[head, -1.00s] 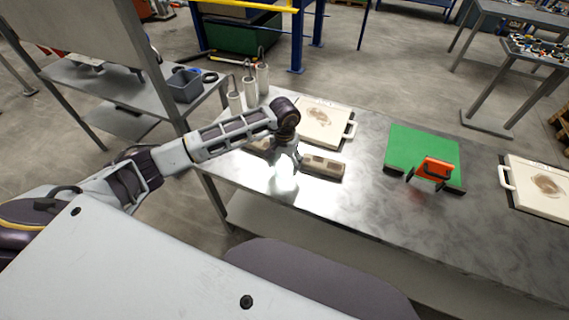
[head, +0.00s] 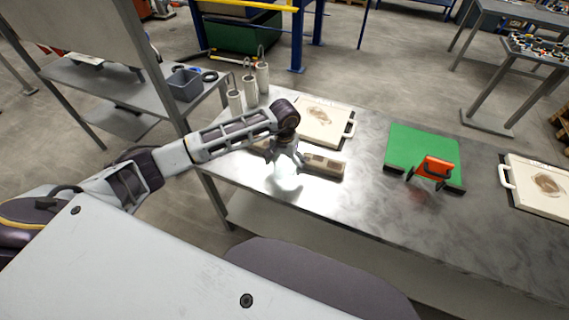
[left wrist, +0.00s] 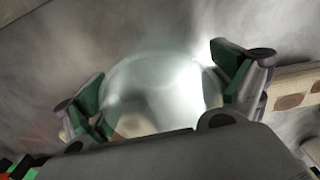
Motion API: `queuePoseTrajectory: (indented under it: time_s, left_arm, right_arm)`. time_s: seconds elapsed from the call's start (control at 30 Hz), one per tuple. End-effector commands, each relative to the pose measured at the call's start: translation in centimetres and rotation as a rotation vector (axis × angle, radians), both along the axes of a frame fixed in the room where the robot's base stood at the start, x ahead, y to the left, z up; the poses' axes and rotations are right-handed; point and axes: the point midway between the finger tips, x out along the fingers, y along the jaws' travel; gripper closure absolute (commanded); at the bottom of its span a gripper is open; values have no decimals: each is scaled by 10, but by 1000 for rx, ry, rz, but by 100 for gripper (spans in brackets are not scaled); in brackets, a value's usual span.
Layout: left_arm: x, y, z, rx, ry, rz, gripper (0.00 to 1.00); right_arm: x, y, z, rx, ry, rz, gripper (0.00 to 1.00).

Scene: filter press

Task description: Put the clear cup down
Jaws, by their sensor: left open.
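The clear cup (head: 286,170) is on the metal table, right below my left gripper (head: 285,160) in the head view. In the left wrist view the cup (left wrist: 155,95) shows as a pale see-through round shape between the two green-padded fingers. The left gripper (left wrist: 160,90) is open, its fingers spread on either side of the cup. Whether the fingers still touch its sides is hard to tell. Glare blurs the cup's outline and base. My right gripper is not in view.
A beige block with recesses (head: 324,165) lies just right of the cup. A white board with a handle (head: 325,125) lies behind. A green mat (head: 424,146) with an orange clamp-like tool (head: 435,170) is further right. The table's front edge (head: 330,225) is bare.

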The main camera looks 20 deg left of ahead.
Motion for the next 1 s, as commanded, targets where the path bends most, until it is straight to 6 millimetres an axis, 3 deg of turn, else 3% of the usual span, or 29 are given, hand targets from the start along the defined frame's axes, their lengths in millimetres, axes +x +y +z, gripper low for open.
queuePoseTrajectory:
  time_s: [0.43, 0.77, 1.0]
  left_arm:
    - [0, 0, 3, -1, 1, 0, 5]
    - [1, 0, 44, 0, -3, 0, 5]
    - [1, 0, 78, 0, -2, 0, 5]
  right_arm:
    - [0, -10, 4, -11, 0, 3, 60]
    - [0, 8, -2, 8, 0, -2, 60]
    - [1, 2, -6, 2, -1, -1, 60]
